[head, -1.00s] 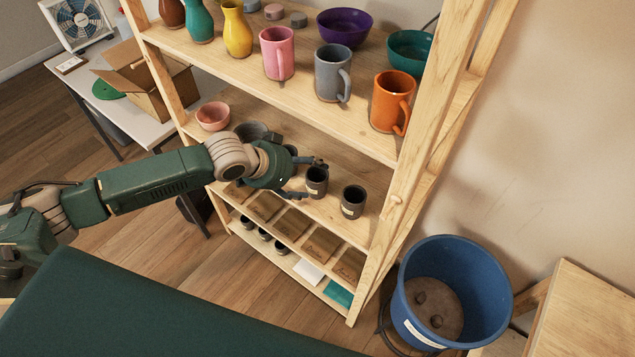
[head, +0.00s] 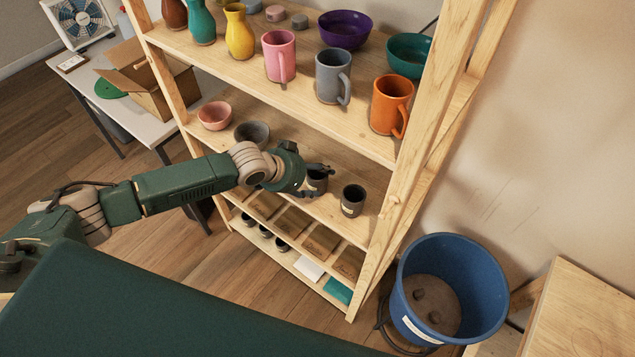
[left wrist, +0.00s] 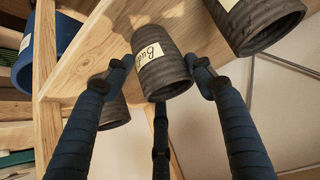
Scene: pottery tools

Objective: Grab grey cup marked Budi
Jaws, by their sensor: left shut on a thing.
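The grey cup marked Budi (left wrist: 170,80) is dark and ribbed, with a pale label reading "Budi" (left wrist: 150,53), in the left wrist view. My left gripper (left wrist: 156,66) is shut on it, with one finger on each side and a third finger below. In the head view the cup (head: 317,184) is on the middle shelf, partly hidden by my left gripper (head: 318,179). A similar dark cup (head: 352,200) stands to its right. My right gripper is not in view.
A grey bowl (head: 252,133) and a pink bowl (head: 214,116) stand to the left on the middle shelf. Mugs, including an orange one (head: 391,103), line the shelf above. A wooden post (head: 420,130) bounds the right side. A blue bucket (head: 410,335) stands at the right.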

